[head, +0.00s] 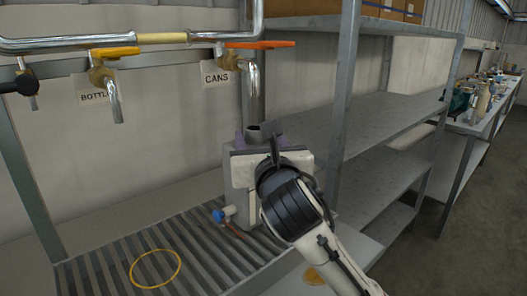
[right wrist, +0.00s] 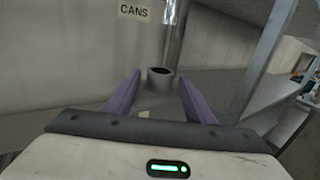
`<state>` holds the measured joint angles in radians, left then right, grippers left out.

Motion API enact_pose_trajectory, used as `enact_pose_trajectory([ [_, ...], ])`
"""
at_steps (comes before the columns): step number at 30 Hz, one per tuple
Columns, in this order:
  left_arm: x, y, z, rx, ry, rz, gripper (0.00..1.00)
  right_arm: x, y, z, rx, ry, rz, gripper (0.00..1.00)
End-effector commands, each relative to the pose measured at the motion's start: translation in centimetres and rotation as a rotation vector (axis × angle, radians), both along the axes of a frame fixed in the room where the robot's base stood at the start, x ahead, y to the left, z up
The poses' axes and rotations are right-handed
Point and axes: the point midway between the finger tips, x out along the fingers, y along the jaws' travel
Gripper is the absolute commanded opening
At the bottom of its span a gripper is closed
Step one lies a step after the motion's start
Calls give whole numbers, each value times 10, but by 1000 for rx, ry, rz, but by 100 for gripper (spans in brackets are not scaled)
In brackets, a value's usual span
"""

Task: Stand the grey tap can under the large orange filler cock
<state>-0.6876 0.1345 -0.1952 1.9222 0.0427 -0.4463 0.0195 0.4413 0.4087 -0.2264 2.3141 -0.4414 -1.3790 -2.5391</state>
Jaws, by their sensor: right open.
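My gripper hides much of the can. My left gripper is not in view.
A smaller cock with a yellow-orange handle (head: 115,52) hangs over the BOTTLES label at left. A yellow ring (head: 155,268) lies on bare grating (head: 105,275). Metal shelving (head: 375,115) stands close on the right. A cluttered bench (head: 485,110) is farther back.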

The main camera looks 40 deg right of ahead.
Motion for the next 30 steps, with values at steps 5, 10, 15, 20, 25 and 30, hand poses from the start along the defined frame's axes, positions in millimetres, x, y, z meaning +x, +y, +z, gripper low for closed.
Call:
enact_pose_trajectory([
  [5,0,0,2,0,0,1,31,-41,21,1,-1,-2,5,49],
  [10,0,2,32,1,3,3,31,-56,27,5,1,9,-5,49],
  [15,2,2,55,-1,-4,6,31,-65,32,4,0,4,-5,49],
  [20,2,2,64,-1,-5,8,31,-71,35,2,0,1,-3,49],
  [25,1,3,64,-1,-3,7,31,-73,36,0,0,-1,-1,49],
  [30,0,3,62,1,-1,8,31,-73,36,-1,0,-1,-1,49],
])
